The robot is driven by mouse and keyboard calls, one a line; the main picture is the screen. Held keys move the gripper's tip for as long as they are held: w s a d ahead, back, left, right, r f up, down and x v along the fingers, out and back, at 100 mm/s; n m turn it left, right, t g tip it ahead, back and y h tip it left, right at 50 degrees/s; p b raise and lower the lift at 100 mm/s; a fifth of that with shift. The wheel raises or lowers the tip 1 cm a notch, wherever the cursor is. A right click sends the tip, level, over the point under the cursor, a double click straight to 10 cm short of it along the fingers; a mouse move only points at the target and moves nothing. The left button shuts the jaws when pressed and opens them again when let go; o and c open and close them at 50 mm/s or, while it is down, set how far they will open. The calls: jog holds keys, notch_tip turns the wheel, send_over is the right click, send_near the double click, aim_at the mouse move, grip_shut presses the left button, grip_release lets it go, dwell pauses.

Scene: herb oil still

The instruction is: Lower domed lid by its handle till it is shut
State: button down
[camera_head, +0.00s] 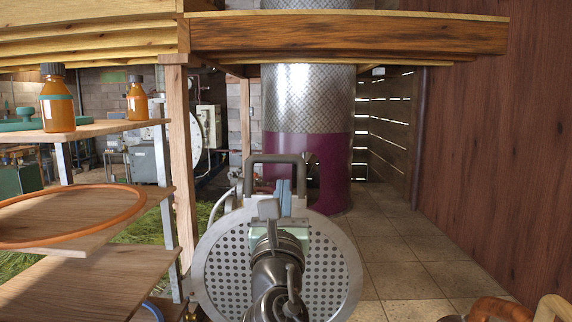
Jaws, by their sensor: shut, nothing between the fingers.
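A round metal piece with a pale rim and a perforated face (225,270) fills the lower middle. I cannot tell whether it is the domed lid or a plate inside the vessel. A dark U-shaped handle (275,159) stands upright at its far side. My gripper (285,188) is at the end of my arm, in front of the handle's opening as seen here. Its fingers are closed with nothing held. I cannot tell whether they touch the handle. My arm hides the middle of the perforated face, and the lid's dome and seat are not clear.
A tall column (308,145) with a maroon base stands behind. Wooden shelves (60,285) at left hold amber bottles (57,105) and an orange ring (125,212). A wooden wall (490,150) closes the right. Tiled floor (395,250) is open between. Brown handles (497,307) show at bottom right.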

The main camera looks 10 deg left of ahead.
jog(key=p+x, duration=0.1)
jog(key=x, duration=0.6)
jog(key=shift+f, duration=0.2)
